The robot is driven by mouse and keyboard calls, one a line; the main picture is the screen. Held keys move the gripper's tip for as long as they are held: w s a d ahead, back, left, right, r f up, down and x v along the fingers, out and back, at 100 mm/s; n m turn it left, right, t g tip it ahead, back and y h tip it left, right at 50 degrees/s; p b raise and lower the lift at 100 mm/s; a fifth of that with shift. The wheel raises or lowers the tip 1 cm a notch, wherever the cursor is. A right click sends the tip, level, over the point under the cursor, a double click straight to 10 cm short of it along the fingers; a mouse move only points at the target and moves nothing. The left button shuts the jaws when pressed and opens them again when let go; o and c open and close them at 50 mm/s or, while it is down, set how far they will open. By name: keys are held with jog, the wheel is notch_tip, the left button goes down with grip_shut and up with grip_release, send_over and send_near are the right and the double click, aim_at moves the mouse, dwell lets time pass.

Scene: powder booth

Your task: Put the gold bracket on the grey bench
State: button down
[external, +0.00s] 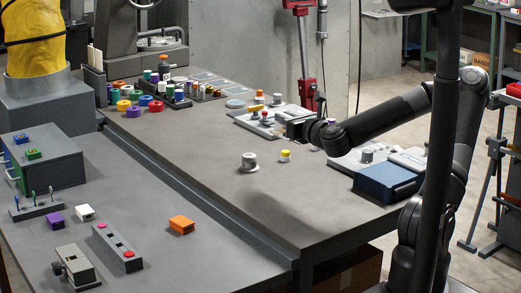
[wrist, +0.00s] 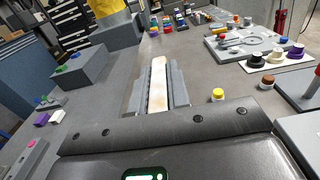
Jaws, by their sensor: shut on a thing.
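My gripper (wrist: 158,90) points away over the bench in the wrist view, its two grey fingers closed on a long pale gold strip, which I take to be the gold bracket (wrist: 157,72). In the external view my gripper (external: 296,126) reaches in from the right, above the far right part of the bench. The held piece cannot be made out clearly there. The grey bench (external: 190,150) is a broad dark top with a clear middle; its surface also shows in the wrist view (wrist: 205,65). I cannot see the bracket touching the bench.
A blue box (external: 386,182) sits at the right edge. Coloured caps and bottles (external: 150,100) crowd the back. An orange block (external: 182,224) lies on the lower front surface.

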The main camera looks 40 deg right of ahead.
jog(key=w+a+f+n+y, duration=0.1)
jog(key=w+a+f+y, duration=0.15)
jog(key=w+a, duration=0.45)
jog(key=w+a+f+n+y, duration=0.1)
jog(key=w+a+f, duration=0.2)
jog(key=a, duration=0.7)
jog(key=w+a+f+n+y, duration=0.1)
jog(key=w+a+f+y, duration=0.1)
jog(key=w+a, duration=0.5)
jog(key=shift+n+g+y, duration=0.65)
jog(key=shift+n+g, duration=0.05)
jog(key=shift+n, duration=0.1)
jog(key=a+f, duration=0.2)
jog(key=a, duration=0.6)
jog(key=a+f, duration=0.3)
jog(key=a, duration=0.5)
jog(key=a+f, duration=0.3)
jog(key=a, duration=0.5)
jog(key=shift+s, duration=0.4)
jog(key=shift+f, duration=2.05)
